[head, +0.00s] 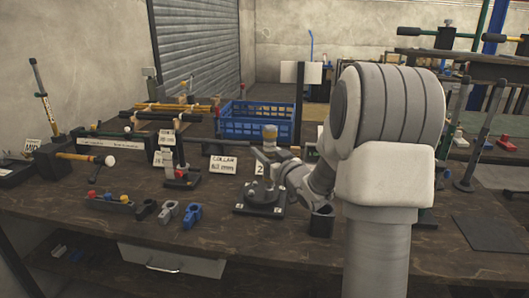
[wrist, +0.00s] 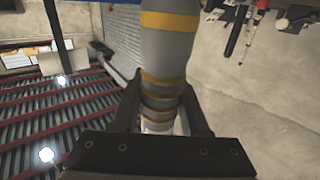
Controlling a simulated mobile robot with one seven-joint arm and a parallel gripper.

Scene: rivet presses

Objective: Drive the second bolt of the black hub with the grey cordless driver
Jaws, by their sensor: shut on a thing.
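The black hub (head: 262,203) sits on a dark square plate on the workbench, left of my arm in the head view. Small pale marks show around its base; I cannot tell the state of each bolt. My gripper (head: 272,158) is above the hub and partly hidden by my arm. It is shut on the grey cordless driver, whose yellowish top (head: 270,131) shows in the head view. In the wrist view the grey body with yellow bands (wrist: 168,50) stands between both fingers (wrist: 165,108). The driver's tip is not clearly visible.
A black cup (head: 321,221) stands right of the hub. Blue (head: 192,215) and grey (head: 168,212) clamps lie to the left. The front bench edge is mostly clear.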

